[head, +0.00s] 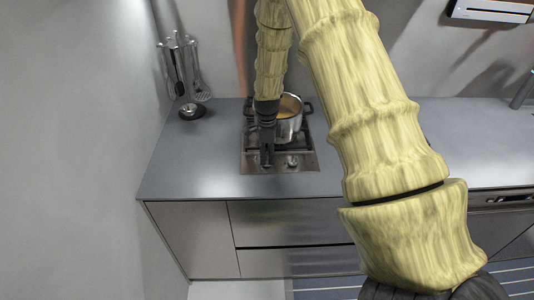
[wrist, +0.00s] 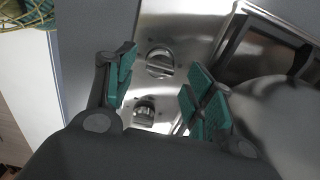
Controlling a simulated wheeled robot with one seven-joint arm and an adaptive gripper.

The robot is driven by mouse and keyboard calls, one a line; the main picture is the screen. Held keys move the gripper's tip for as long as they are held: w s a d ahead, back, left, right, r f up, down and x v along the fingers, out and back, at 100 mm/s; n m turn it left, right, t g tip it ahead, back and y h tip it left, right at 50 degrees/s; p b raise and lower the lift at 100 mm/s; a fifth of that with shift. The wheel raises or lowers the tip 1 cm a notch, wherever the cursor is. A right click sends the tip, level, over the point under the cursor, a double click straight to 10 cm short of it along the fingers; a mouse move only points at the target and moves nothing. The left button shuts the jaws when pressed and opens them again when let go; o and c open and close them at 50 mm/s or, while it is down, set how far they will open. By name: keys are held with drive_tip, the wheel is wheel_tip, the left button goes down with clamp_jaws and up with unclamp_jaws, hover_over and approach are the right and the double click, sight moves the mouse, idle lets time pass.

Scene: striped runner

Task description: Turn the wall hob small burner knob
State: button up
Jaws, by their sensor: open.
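The hob (head: 308,160) is a steel plate set in the grey counter, with its knobs along the front edge. In the wrist view two round metal knobs show on the steel: one knob (wrist: 160,62) lies beyond the fingertips and another knob (wrist: 145,113) lies between the fingers, partly hidden by my gripper's body. I cannot tell which is the small burner's. My gripper (wrist: 161,85) is open and empty, its green-padded fingers on either side of the knobs' line. In the head view my gripper (head: 267,160) points down over the front left of the hob and hides that part.
A steel pot (head: 289,127) with brown contents stands on the hob behind my gripper; its side also shows at the right of the wrist view (wrist: 285,120). Utensils (head: 198,85) hang at the back left.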

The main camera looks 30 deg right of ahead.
drive_tip(key=shift+f, duration=0.55)
drive_tip(key=shift+d+f, duration=0.1)
drive_tip(key=shift+f, duration=0.05)
